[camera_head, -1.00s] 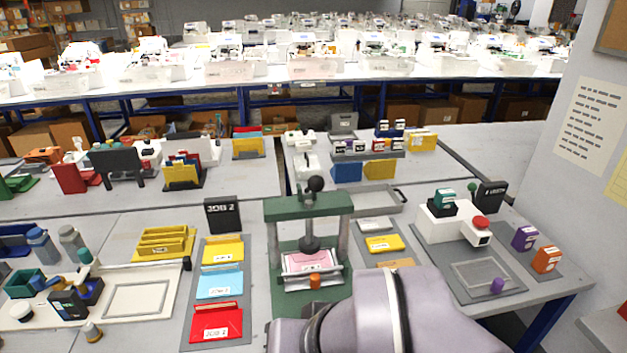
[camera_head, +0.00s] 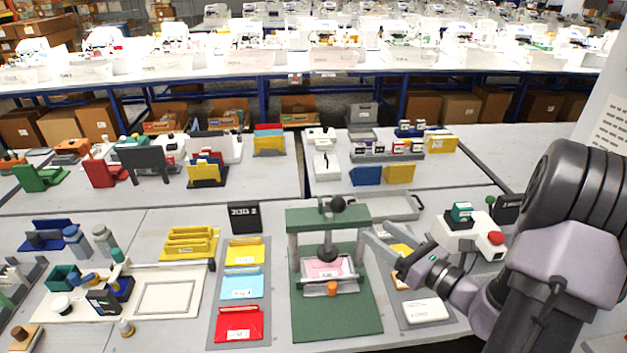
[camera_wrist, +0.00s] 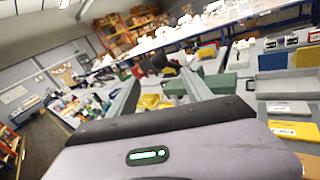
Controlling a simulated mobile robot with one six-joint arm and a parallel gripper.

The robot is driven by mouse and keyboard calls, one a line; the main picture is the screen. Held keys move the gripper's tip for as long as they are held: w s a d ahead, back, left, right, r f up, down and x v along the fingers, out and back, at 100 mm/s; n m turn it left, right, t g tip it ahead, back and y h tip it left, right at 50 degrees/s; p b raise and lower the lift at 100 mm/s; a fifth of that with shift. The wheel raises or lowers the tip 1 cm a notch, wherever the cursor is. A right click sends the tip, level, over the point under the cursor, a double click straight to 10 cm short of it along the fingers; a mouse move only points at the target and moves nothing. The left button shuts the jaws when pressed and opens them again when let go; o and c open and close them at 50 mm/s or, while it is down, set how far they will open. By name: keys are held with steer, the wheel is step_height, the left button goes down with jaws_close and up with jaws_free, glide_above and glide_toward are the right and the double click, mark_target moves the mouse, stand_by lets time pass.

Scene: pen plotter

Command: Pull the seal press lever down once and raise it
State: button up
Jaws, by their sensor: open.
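The seal press (camera_head: 300,221) is a green frame on a green base, with two grey posts and a dark ram (camera_head: 327,248) above a pink card (camera_head: 328,267). Its lever ends in a black ball knob (camera_head: 337,204) standing above the crossbeam. My gripper (camera_head: 378,238) is open and empty, just right of the press's right post, with its fingers pointing left toward the press, lower than the knob. In the wrist view, a dark round knob (camera_wrist: 163,62) shows beyond and between the two fingers, apart from them. An orange knob (camera_head: 331,288) sits at the press's front.
Left of the press is a grey strip with yellow, light blue and red folders (camera_head: 238,322) and a black JOB 2 sign (camera_head: 244,217). Right of it, partly behind my arm, lie a yellow pad and a white block (camera_head: 426,311). A grey tray (camera_head: 392,207) lies behind my gripper.

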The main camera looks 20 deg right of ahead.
mark_target(332, 204)
steer(key=x, duration=1.7)
steer(key=shift+f, duration=0.1)
jaws_close()
steer(key=shift+b, duration=0.3)
